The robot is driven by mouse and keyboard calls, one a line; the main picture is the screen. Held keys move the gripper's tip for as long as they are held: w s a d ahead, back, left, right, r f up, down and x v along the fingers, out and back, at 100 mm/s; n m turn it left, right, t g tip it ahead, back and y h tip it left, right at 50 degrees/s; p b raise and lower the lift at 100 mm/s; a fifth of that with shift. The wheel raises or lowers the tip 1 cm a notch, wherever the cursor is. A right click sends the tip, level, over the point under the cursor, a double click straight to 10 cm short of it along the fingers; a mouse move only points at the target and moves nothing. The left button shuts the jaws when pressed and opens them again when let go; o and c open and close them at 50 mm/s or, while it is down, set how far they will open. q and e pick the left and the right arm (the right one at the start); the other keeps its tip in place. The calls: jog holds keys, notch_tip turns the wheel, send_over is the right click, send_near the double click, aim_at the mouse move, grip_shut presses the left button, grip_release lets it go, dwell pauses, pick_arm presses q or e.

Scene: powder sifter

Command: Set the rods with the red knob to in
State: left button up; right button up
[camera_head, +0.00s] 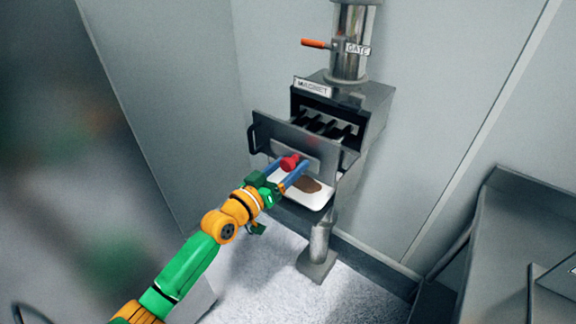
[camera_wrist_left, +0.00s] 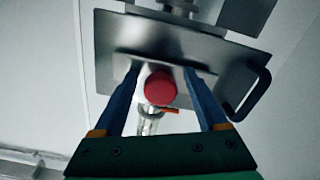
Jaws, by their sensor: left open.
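The red knob (camera_head: 289,162) sits on the front plate (camera_head: 270,134) of the drawer in the magnet housing. The drawer is pulled out, and several dark rods (camera_head: 322,125) show between the plate and the housing (camera_head: 366,103). My left gripper (camera_head: 290,170) is at the plate with its blue fingers open, one on each side of the knob. In the left wrist view the red knob (camera_wrist_left: 160,88) stands between the two open fingers (camera_wrist_left: 160,85), with gaps visible on both sides. My right gripper is not in view.
A white tray (camera_head: 318,203) with brown powder lies below the drawer. The plate has a black handle (camera_wrist_left: 254,94) at one side. Above stands a pipe with an orange-handled gate lever (camera_head: 314,43). A grey metal bench (camera_head: 515,215) is at the right.

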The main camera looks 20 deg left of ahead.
pick_arm(q)
jog(key=shift+s, duration=0.1)
grip_shut()
dwell(1.2)
